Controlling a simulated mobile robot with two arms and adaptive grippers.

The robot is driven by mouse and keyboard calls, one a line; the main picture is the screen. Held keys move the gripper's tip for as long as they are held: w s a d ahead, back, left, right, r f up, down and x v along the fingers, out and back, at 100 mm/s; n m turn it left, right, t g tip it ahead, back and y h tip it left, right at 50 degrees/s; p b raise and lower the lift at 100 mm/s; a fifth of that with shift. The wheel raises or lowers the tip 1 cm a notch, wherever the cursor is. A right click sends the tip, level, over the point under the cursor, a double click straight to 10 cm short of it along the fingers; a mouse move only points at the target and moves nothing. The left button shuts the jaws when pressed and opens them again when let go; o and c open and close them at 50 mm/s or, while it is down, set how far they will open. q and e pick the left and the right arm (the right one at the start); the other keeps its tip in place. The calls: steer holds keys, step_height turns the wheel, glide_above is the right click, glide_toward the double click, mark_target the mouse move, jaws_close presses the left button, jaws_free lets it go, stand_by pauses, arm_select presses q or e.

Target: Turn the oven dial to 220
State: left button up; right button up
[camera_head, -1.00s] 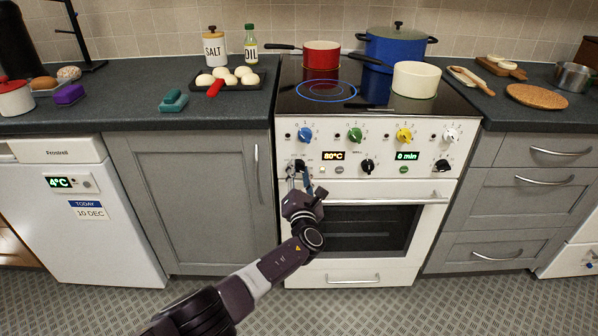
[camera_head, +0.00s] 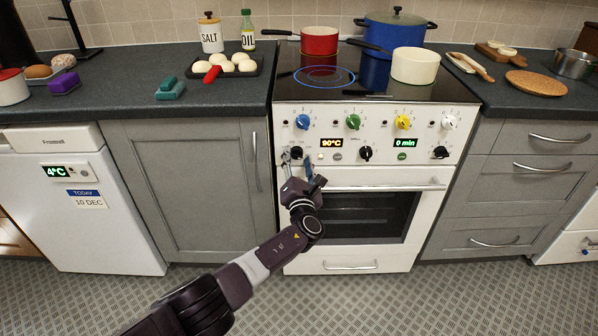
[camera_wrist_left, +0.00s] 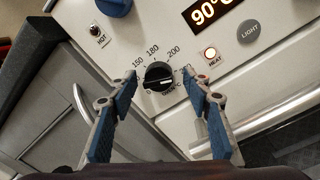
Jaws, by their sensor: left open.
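The oven dial (camera_wrist_left: 158,76) is a round black knob with a white mark, with 150, 180 and 200 printed around it. It also shows on the white oven front in the head view (camera_head: 296,153), partly behind my fingers. The oven display (camera_head: 331,143) reads 90°C; it shows in the wrist view too (camera_wrist_left: 212,11). My left gripper (camera_head: 299,163) is open in front of the dial. In the wrist view its blue-padded fingers (camera_wrist_left: 159,84) stand on either side of the dial, with visible gaps. My right gripper is not in view.
The oven door handle (camera_head: 385,187) runs below. Pots (camera_head: 319,41) stand on the hob.

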arm_select(q)
steer(key=s, duration=1.1)
steer(key=shift+s+d+f, duration=0.25)
steer(key=shift+s+f, duration=0.05)
steer(key=shift+s, duration=0.1)
